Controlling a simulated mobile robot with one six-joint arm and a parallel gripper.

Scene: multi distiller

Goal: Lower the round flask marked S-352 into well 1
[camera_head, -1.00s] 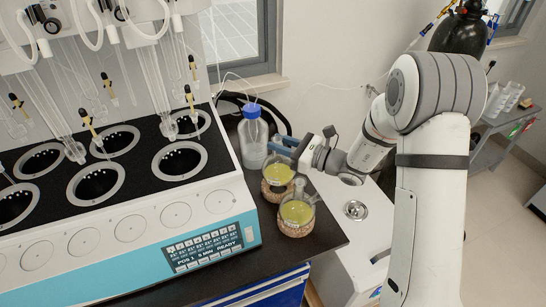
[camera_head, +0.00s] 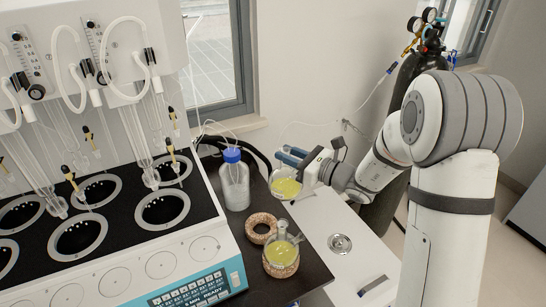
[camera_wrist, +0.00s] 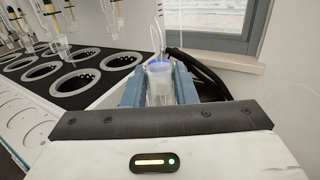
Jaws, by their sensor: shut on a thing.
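My gripper (camera_head: 291,157) is shut on the neck of a round flask (camera_head: 286,186) with yellow liquid, held up clear of the bench. In the wrist view the blue jaws (camera_wrist: 159,88) close around clear glass. A second round flask (camera_head: 281,250) with yellow liquid sits in a cork ring at the bench front. I cannot read the S-352 mark on either flask. The distiller's black top has several round wells with grey rims; the nearest are the front right well (camera_head: 162,209) and the back right well (camera_head: 172,170). Which one is well 1 is not readable.
An empty cork ring (camera_head: 250,229) lies below the held flask. A clear bottle with a blue cap (camera_head: 234,182) stands between the flask and the distiller. Glass tubes and yellow-black droppers (camera_head: 171,155) hang above the wells. A white surface (camera_head: 322,232) lies right of the bench.

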